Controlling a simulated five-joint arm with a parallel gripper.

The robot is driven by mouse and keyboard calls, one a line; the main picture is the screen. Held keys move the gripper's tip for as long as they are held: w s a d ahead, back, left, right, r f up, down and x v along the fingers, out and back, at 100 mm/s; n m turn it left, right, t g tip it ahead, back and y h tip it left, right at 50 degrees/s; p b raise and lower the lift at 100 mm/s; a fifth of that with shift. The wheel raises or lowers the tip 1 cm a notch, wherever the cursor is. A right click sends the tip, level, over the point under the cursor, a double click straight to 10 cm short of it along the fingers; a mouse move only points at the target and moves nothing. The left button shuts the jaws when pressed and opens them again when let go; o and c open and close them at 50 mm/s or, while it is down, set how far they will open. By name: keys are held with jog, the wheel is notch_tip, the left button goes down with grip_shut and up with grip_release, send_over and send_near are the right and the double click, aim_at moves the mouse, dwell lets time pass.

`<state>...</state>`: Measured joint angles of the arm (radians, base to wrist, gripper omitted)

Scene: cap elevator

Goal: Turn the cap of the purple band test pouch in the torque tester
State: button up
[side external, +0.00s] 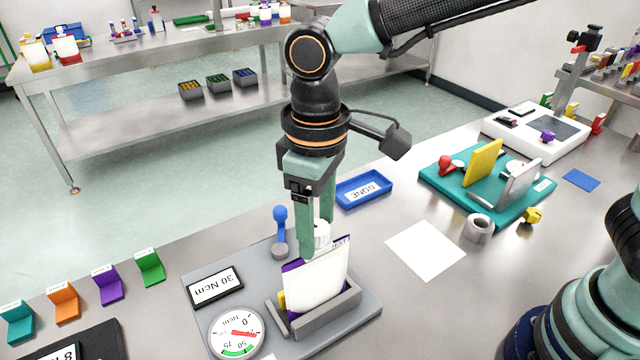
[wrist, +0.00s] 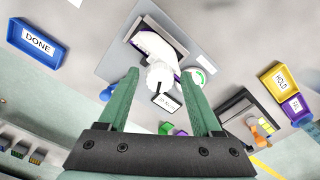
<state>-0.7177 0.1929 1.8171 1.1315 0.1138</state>
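The test pouch (side external: 316,282), white with a purple edge, stands upright in the grey holder of the torque tester (side external: 345,305). Its white ribbed cap (side external: 321,235) is at the top; the cap also shows in the wrist view (wrist: 160,74). My gripper (side external: 316,230) points down with its fingers on either side of the cap. In the wrist view my gripper (wrist: 160,78) is open, with a gap between each finger and the cap. The tester's dial (side external: 237,334) has a red needle, and a plate reading 30 Ncm (side external: 214,287) lies beside it.
A blue lever (side external: 280,228) stands on the tester close to my fingers. A blue DONE tray (side external: 363,190) is behind. A teal fixture (side external: 450,190) and white sheet (side external: 425,250) are to the right. Coloured holders (side external: 108,284) line the left edge.

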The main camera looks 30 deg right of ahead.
aim_at(317, 227)
jog(key=shift+r, duration=3.05)
jog(key=s+d+m+t, duration=0.1)
jog(key=d+m+t, duration=0.4)
jog(key=d, duration=2.1)
jog(key=shift+s+f+m+t, duration=0.2)
jog(key=shift+m+t, duration=0.1)
jog(key=shift+m, duration=0.7)
jog(key=shift+r, duration=0.1)
